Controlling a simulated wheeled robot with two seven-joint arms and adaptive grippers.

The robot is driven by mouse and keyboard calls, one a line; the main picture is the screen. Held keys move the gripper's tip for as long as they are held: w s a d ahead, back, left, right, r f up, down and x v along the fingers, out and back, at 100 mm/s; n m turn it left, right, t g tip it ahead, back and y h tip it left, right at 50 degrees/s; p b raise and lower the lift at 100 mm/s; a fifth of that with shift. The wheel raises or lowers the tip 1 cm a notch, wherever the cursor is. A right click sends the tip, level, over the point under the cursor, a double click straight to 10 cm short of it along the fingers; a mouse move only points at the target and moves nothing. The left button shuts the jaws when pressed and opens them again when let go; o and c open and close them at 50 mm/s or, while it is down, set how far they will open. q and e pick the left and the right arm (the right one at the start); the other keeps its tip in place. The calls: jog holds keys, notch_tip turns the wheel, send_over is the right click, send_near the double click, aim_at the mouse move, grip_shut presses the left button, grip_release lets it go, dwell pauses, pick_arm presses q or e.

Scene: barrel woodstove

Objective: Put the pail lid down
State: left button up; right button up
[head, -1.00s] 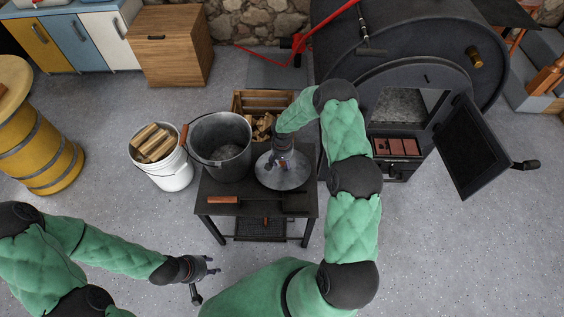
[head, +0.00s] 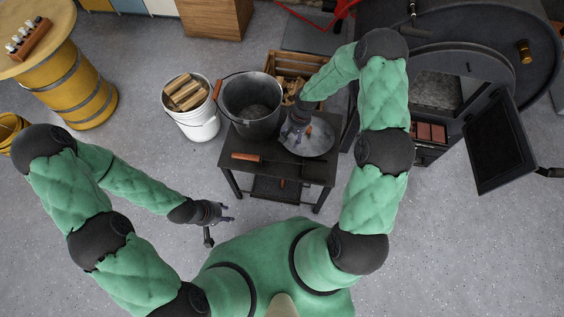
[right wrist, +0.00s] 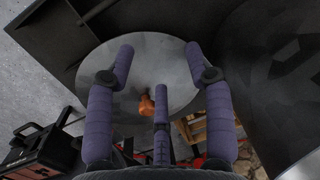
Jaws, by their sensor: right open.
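The pail lid (head: 318,140) is a round grey metal disc lying on the small dark table, right of the metal pail (head: 252,104). In the right wrist view the lid (right wrist: 165,55) shows flat, with an orange-brown knob (right wrist: 146,104) near its middle. My right gripper (head: 295,131) is open above the lid. In the right wrist view its fingers (right wrist: 160,85) are spread around the knob, with no finger seen closed on it. My left gripper (head: 222,213) is low in front of the table, away from the lid; its jaw state is unclear.
A shovel with a wooden handle (head: 246,156) lies along the table's front (head: 232,148). A white bucket of split wood (head: 197,124) stands left of the table. A wooden crate (head: 287,62) is behind it. The stove with its open door (head: 497,143) is to the right.

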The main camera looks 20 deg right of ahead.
jog(key=s+a+f+n+y, duration=0.1)
jog(key=s+a, duration=0.5)
jog(key=s, duration=0.4)
jog(key=s+a+n, duration=0.1)
jog(key=s+a, duration=0.6)
jog(key=s, duration=0.2)
jog(key=shift+s+a+f+y, duration=0.2)
jog(key=shift+s+f+y, duration=0.2)
